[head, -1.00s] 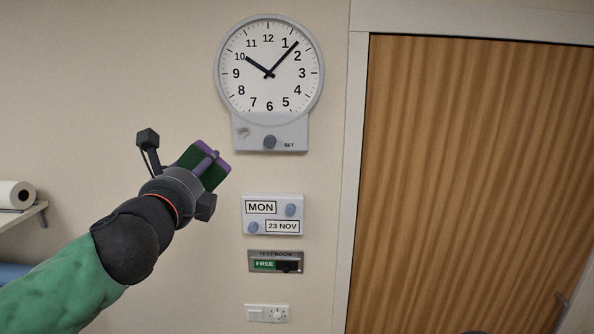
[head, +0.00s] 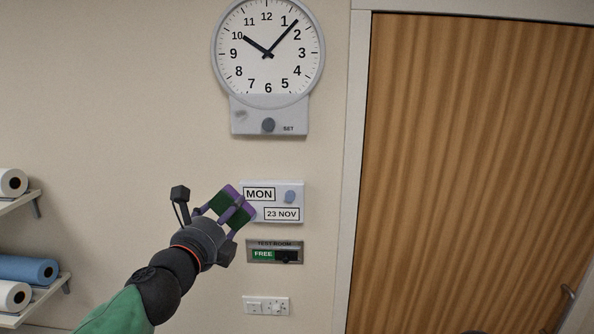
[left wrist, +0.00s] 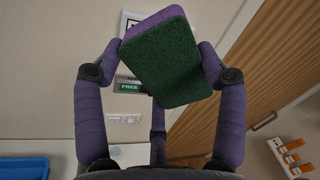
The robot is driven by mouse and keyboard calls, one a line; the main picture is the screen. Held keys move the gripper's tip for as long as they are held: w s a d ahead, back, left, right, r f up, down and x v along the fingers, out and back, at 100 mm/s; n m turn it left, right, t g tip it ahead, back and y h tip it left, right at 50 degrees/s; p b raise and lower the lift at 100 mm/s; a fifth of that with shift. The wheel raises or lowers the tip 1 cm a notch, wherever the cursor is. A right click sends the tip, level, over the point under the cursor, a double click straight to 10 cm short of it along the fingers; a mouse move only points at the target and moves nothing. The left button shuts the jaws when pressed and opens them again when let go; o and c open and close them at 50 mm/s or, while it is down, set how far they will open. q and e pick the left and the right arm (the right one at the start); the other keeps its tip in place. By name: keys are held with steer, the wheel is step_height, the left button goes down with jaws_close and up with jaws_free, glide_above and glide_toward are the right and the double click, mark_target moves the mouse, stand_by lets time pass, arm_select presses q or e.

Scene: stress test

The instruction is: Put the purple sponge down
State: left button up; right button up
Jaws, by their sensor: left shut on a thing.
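The purple sponge (head: 230,202) has a dark green face. It is held up in front of the wall, at the left edge of the date panel. In the left wrist view the sponge (left wrist: 167,62) shows its green face, with a purple edge at the upper left. My left gripper (head: 233,207) is shut on the sponge; in the left wrist view its purple fingers (left wrist: 165,65) press the sponge from both sides, and a third finger is below it. My right gripper is not in view.
A wall clock (head: 268,92), a date panel (head: 290,215), a room sign (head: 275,252) and a switch plate (head: 266,306) are on the wall. Shelves (head: 48,290) with rolls (head: 28,269) are at the left. A wooden door (head: 470,170) is at the right.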

arm_select(q)
step_height(320, 180, down, 33)
steer(key=d+m+g+h+b, duration=0.2)
steer(key=m+h+b, duration=0.15)
steer(key=b, duration=0.75)
steer(key=s+a+f+n+y+b, duration=0.1)
steer(key=s+f+n+y+b, duration=0.1)
steer(key=f, duration=1)
steer(key=s+a+f+n+t+y+b, duration=0.1)
steer(key=s+a+f+n+y+b, duration=0.1)
steer(key=f, duration=1.1)
steer(key=s+a+f+n+t+y+b, duration=0.1)
steer(key=s+f+b, duration=0.4)
steer(key=f, duration=0.8)
steer(key=shift+s+a+f+n+y, duration=0.25)
steer(key=shift+s+a+n+y, duration=0.45)
steer(key=shift+y, duration=0.55)
steer(key=shift+s, duration=0.1)
